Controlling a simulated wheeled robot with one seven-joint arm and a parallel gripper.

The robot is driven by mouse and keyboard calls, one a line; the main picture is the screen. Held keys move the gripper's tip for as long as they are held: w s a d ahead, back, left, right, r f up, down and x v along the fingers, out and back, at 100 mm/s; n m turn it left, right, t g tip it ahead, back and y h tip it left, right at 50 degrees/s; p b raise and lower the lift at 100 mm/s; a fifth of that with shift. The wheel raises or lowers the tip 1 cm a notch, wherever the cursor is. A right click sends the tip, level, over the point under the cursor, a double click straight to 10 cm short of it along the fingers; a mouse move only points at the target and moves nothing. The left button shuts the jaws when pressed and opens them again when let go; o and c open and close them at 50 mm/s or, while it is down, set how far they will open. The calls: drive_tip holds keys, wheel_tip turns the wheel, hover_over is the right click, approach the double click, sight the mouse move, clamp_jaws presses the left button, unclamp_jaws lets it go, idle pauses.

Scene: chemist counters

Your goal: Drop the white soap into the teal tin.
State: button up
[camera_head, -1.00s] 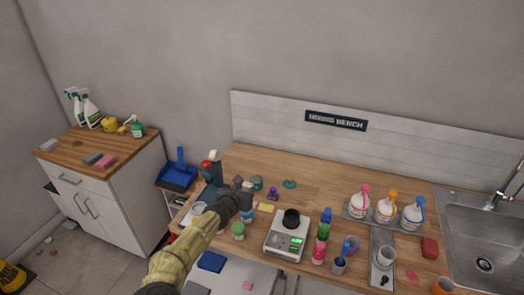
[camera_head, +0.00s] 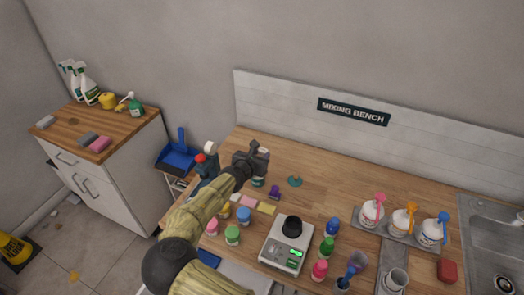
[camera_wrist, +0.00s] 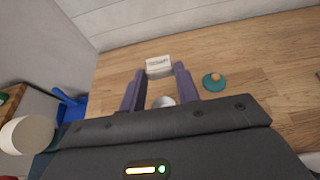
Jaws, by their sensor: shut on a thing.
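The white soap (camera_wrist: 159,66), a pale block with dark lettering, is between the fingertips of my gripper (camera_wrist: 160,73) in the wrist view. My gripper is shut on it and holds it up over the wooden bench. In the head view my gripper (camera_head: 262,153) is above the teal tin (camera_head: 258,181), whose upper part is hidden behind it. In the wrist view a round grey-white opening (camera_wrist: 163,101), apparently the tin's, shows between the fingers, nearer my palm than the soap. I cannot tell the exact height or alignment.
A teal disc with a knob (camera_head: 295,181) lies right of the tin. A purple item (camera_head: 274,192), sponges and small jars stand in front. A scale (camera_head: 287,246) and bottles are to the right. A spray bottle (camera_head: 208,160) stands left. The bench behind is clear.

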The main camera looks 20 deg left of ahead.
drive_tip(key=shift+s+a, duration=0.1)
drive_tip(key=shift+s, duration=0.1)
wheel_tip(320, 180, down, 6)
drive_tip(key=b, duration=0.4)
idle(0.4)
drive_tip(key=o, duration=0.9)
drive_tip(key=shift+c, duration=0.2)
drive_tip(key=shift+o, duration=0.9)
drive_tip(key=shift+w, duration=0.1)
